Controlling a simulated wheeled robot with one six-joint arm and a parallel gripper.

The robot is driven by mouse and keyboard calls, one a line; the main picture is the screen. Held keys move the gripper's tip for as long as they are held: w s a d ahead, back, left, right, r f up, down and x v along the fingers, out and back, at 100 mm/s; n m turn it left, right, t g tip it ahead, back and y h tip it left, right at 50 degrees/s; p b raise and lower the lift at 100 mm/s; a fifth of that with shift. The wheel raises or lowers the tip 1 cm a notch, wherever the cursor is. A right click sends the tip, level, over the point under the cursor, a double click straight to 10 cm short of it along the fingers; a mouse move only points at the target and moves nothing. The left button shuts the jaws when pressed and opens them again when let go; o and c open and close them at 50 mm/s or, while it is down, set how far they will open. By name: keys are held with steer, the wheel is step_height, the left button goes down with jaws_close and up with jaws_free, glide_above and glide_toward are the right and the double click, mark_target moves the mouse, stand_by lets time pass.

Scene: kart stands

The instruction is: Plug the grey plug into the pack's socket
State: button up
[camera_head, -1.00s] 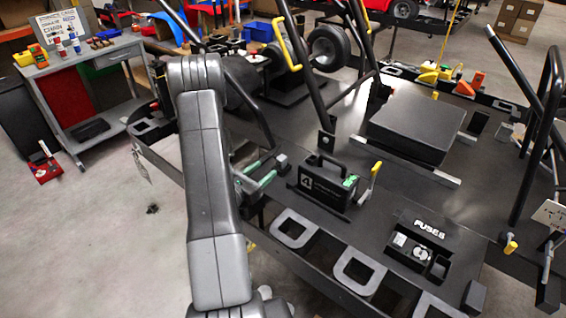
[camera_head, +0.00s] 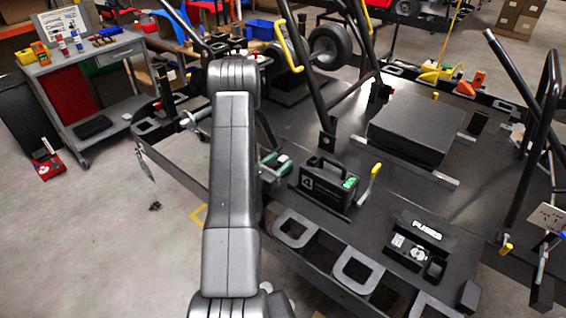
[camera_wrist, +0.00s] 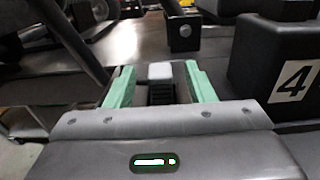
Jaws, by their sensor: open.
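The grey plug (camera_wrist: 160,72) shows in the wrist view as a light grey block with a black ribbed part. It sits between the two green fingers of my gripper (camera_wrist: 160,88). The fingers are open, with a gap visible on each side of the plug. In the head view my gripper (camera_head: 275,166) is partly hidden behind my own arm, just left of the pack. The pack (camera_head: 322,187) is a black box with a handle and a white "4" label; it also shows at the right of the wrist view (camera_wrist: 255,62). I cannot make out its socket.
A yellow-handled lever (camera_head: 372,180) stands right of the pack. A fuse box (camera_head: 420,240) lies nearer on the black deck. A flat black box (camera_head: 415,125) and black frame tubes (camera_head: 327,100) stand behind. A grey workbench (camera_head: 85,70) is at the far left.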

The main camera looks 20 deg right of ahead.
jaws_close()
steer(key=shift+r, duration=0.15)
